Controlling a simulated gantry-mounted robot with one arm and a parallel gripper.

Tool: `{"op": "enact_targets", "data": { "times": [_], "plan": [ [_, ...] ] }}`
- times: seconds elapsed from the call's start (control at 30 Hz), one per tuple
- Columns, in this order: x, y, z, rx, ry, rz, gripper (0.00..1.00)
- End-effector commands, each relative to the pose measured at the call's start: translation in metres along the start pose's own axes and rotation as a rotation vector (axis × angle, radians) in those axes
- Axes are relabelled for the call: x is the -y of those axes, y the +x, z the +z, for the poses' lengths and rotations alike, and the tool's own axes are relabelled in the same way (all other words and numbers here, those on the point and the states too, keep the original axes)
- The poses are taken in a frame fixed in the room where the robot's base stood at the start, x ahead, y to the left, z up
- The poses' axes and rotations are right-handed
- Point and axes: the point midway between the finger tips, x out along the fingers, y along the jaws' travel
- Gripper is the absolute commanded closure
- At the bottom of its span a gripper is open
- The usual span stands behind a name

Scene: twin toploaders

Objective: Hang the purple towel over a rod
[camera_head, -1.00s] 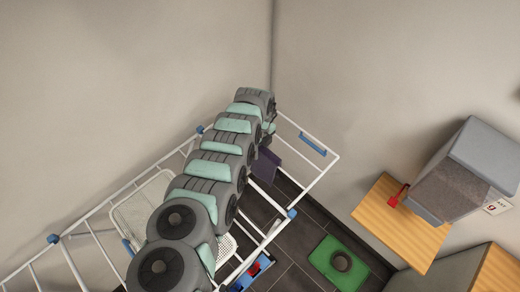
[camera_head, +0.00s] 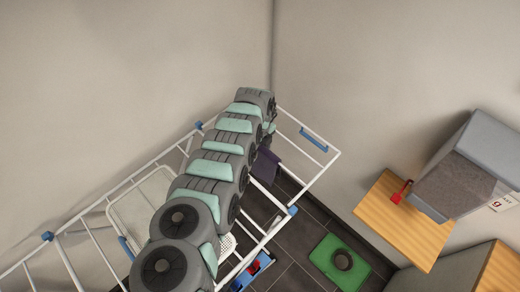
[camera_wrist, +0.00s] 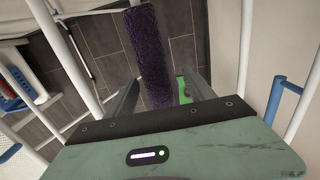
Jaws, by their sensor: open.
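The purple towel (camera_wrist: 152,55) is a dark, narrow strip in the wrist view, running down from a white rod (camera_wrist: 98,13) at the top of the picture. In the head view the towel (camera_head: 267,165) hangs by the rack's far end, partly behind my arm. My gripper (camera_wrist: 160,88) is open, with one finger on each side of the towel's lower part and gaps visible. In the head view my arm hides most of the gripper.
The white drying rack (camera_head: 318,172) with blue joints surrounds my arm, with rods close on both sides. A green mat (camera_head: 327,262) with a dark round object lies on the dark tiled floor. A wooden shelf (camera_head: 420,240) with a grey box (camera_head: 465,175) is at right.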

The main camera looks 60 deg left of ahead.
Motion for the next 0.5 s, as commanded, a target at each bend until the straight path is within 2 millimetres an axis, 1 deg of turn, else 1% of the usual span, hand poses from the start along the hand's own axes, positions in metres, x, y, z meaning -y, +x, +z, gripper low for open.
{"op": "enact_targets", "data": {
  "times": [0.3,0.37,0.5],
  "plan": [
    [0.0,-0.003,0.0,-0.002,0.0,0.001,0.38],
    [0.0,-0.007,0.0,-0.002,-0.001,0.001,0.38],
    [0.001,-0.025,0.001,0.0,0.0,0.0,0.38]
  ]
}}
